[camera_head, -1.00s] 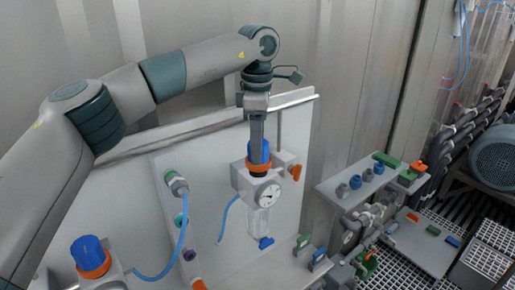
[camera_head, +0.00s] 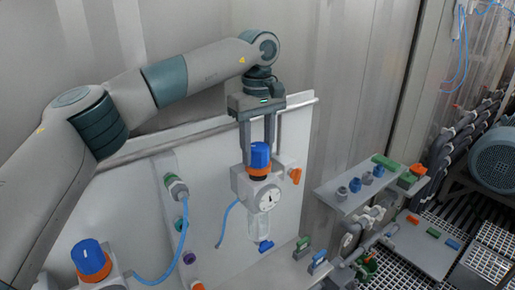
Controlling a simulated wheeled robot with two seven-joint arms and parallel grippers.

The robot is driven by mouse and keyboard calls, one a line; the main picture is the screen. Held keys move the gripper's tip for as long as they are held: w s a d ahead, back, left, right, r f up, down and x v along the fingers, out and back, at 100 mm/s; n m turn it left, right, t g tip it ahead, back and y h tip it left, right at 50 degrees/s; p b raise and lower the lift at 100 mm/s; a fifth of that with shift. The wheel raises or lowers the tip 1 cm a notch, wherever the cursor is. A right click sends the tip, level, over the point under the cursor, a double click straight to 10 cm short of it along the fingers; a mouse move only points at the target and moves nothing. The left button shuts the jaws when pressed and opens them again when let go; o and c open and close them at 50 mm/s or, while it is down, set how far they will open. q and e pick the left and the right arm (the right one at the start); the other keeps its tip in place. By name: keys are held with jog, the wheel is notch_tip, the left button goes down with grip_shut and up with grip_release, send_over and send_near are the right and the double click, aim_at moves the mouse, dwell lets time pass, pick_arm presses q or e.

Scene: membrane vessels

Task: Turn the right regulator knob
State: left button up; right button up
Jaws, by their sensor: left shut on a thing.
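The right regulator knob (camera_head: 260,157) is blue with an orange ring (camera_head: 259,170) under it. It stands on top of a grey regulator body with a round white gauge (camera_head: 268,199). My left gripper (camera_head: 258,150) comes down from above. Its two fingers stand on either side of the blue knob and are shut on it. A second blue knob (camera_head: 89,257) with an orange ring is at the lower left, apart from the gripper. My right gripper is not in view.
A white panel (camera_head: 215,170) backs the regulators. Blue tubing (camera_head: 180,240) hangs beside a strip of fittings between them. An orange handle (camera_head: 296,175) sticks out close to the right of the knob. A shelf (camera_head: 337,197) with small blue and grey fittings stands further right.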

aim_at(258, 145)
pick_arm(q)
jog(key=shift+m, duration=0.5)
jog(key=o, duration=1.1)
jog(key=shift+c, duration=0.2)
jog(key=shift+r, duration=0.1)
jog(key=shift+r+b, duration=0.45)
jog(key=shift+r, duration=0.35)
notch_tip(258, 145, up, 8)
jog(key=shift+f+b, duration=0.1)
jog(key=shift+b, duration=0.85)
notch_tip(258, 145, up, 8)
jog(key=shift+p, duration=0.4)
